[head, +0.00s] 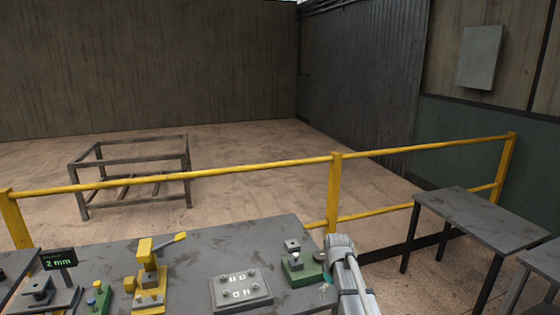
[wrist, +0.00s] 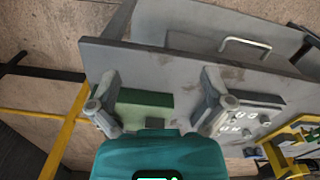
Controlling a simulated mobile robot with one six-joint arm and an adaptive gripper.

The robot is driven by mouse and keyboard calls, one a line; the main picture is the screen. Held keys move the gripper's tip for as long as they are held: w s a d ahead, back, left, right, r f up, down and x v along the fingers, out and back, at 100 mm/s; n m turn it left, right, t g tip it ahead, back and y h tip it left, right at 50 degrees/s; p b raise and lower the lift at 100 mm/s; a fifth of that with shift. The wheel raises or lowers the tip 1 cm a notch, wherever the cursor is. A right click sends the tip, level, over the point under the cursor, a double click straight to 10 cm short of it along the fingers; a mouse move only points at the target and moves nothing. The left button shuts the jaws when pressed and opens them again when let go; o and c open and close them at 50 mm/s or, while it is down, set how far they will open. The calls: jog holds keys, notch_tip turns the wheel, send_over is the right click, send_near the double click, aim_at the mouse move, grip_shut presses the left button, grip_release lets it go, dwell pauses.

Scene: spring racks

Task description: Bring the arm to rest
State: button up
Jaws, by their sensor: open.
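My gripper (wrist: 160,92) shows in the wrist view with its two grey fingers spread apart and nothing held between them. Beyond the fingers is a green block fixture (wrist: 147,103) on the grey table; I cannot tell how far below it lies. In the head view my arm (head: 342,262) stands at the right end of the grey table (head: 205,250), beside the green fixture (head: 302,268) with its grey top pieces. The fingers are mostly hidden in the head view.
On the table are a grey plate with white marked slots (head: 240,290), a yellow lever press (head: 148,275) and a small display reading 2 mm (head: 59,260). A yellow rail (head: 260,167) runs behind it. A side table (head: 480,215) stands at right.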

jog(key=s+f+m+b, duration=0.2)
jog(key=s+f+m, duration=0.1)
jog(key=s, duration=0.6)
jog(key=s+f+m+b, duration=0.3)
jog(key=s, duration=0.5)
jog(key=shift+s, duration=0.35)
